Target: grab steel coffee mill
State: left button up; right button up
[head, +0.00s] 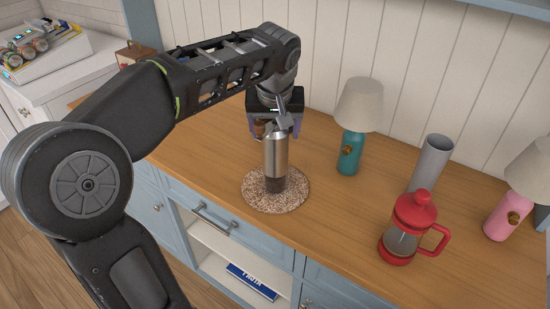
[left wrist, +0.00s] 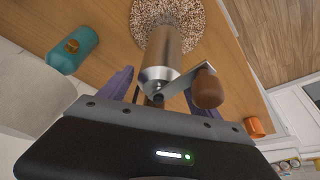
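The steel coffee mill (head: 276,158) stands upright on a round speckled mat (head: 254,197) on the wooden counter. Its lower part is dark, and a crank with a brown wooden knob (left wrist: 207,88) is on top. My left gripper (head: 274,131) is at the mill's top end, with its purple fingers apart. In the left wrist view the mill (left wrist: 173,47) lies between the fingers of the gripper (left wrist: 165,88), and the crank reaches toward the right finger. I see no finger clearly pressed on the mill. My right gripper is not in view.
A teal lamp (head: 350,152), grey cylinder (head: 432,162), red French press (head: 411,229) and pink lamp (head: 506,214) stand to the right. An orange cup (left wrist: 255,127) shows in the left wrist view. The panelled wall (head: 440,70) is behind.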

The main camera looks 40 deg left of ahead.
pick_arm(q)
grip_shut()
dwell(0.6)
